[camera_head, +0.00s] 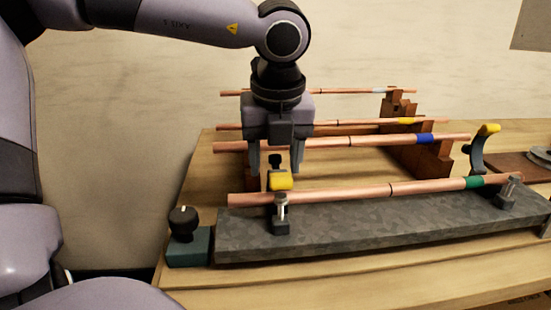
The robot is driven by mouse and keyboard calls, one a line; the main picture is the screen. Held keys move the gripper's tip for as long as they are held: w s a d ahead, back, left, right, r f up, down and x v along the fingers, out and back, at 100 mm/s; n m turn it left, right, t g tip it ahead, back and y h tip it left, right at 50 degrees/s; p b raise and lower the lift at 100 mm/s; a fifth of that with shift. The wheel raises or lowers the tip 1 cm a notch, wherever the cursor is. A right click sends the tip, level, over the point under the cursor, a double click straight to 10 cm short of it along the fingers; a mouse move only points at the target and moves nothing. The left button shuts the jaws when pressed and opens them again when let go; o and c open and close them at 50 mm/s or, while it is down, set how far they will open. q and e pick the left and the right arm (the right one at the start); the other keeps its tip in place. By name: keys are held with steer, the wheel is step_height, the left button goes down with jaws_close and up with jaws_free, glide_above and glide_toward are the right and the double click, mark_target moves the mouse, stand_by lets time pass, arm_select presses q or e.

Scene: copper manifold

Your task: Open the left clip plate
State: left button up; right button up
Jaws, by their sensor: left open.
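The left clip plate shows as a dark piece with a yellow tab (281,182), just behind the bolt post at the left end of the grey block (350,227). The yellow tab appears at the copper pipe with the green band (345,193); whether it touches the pipe I cannot tell. My left gripper (283,170) points down above and behind that pipe. Its two fingers are apart, one on each side of the clip plate in the picture, with no visible grip on it. Part of the plate is hidden. My right gripper is not in view.
The right clip plate (480,150) stands raised with a yellow tip. Pipes with blue (425,139), yellow (407,121) and white bands rest on a stepped brown rack (430,158) behind. A black knob on a green base (186,240) sits left of the block.

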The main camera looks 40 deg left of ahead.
arm_select(q)
steer(key=c, duration=0.9)
steer(key=shift+s+d+f+g+h, duration=0.35)
steer(key=shift+s+d+g+h, duration=0.15)
steer(key=shift+s+d+h, duration=0.25)
steer(key=shift+w, duration=0.1)
